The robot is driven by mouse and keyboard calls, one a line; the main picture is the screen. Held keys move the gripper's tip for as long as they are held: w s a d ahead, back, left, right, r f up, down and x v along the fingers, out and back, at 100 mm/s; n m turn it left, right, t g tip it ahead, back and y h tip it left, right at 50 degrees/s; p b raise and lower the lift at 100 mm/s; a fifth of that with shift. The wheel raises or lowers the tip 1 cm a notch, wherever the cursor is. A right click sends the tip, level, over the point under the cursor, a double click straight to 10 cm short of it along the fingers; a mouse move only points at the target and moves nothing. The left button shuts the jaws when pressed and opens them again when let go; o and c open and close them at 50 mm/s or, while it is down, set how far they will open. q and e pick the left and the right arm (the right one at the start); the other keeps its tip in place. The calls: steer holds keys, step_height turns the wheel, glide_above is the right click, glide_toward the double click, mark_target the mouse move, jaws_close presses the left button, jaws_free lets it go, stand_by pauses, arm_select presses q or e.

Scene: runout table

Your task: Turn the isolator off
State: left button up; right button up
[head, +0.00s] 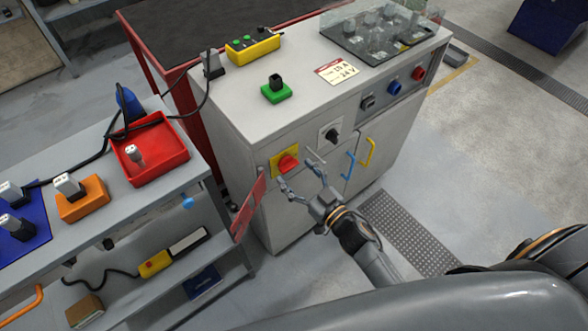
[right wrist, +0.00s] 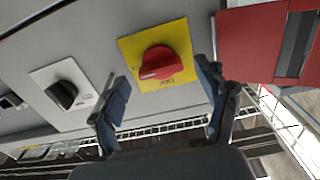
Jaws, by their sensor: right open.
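The isolator is a red rotary knob (head: 288,163) on a yellow plate (head: 277,168) on the cabinet's front face. In the right wrist view the red knob (right wrist: 160,63) sits on its yellow plate (right wrist: 129,47), with a pale mark on the knob's left end. My right gripper (head: 302,178) is open and empty in front of the cabinet, just below and right of the knob. In the right wrist view its two fingers (right wrist: 162,85) stand apart on either side of the knob, seemingly short of it. My left gripper is not in view.
A black rotary knob (head: 333,135) on a white plate is right of the isolator. Blue (head: 348,164) and yellow (head: 369,153) handles are farther right. A red panel (head: 249,207) juts out at the cabinet's left edge. A shelf unit (head: 180,192) stands left. Grey floor is open at right.

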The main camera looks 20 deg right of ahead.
steer(key=shift+x, duration=0.8)
steer(key=c, duration=1.2)
